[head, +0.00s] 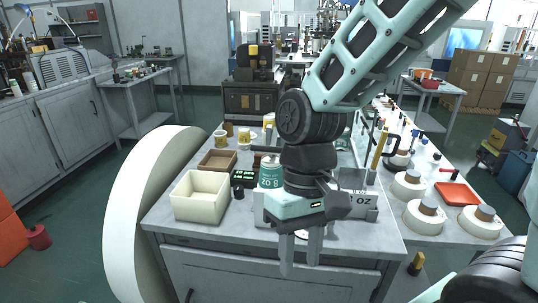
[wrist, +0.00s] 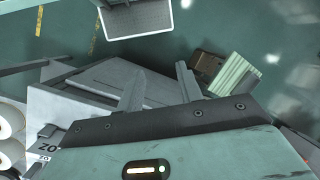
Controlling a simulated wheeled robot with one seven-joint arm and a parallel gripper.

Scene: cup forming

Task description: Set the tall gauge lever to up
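My gripper (head: 300,257) points down in front of the near edge of the grey table, with its two fingers apart and nothing between them. Its fingers also show apart in the wrist view (wrist: 160,84). An upright yellow rod with a black bracket (head: 380,150) stands at the table's right side, behind a grey block marked "OZ" (head: 362,200); I cannot tell whether this rod is the tall gauge lever. My gripper is to the left of it and nearer. My arm hides the middle of the table.
A cream bin (head: 201,196), a brown tray (head: 217,160) and a teal can marked "20 G" (head: 270,173) stand on the table's left half. White rolls (head: 424,217) and a red tray (head: 457,194) are at right. A large white curved panel (head: 140,215) borders the left side.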

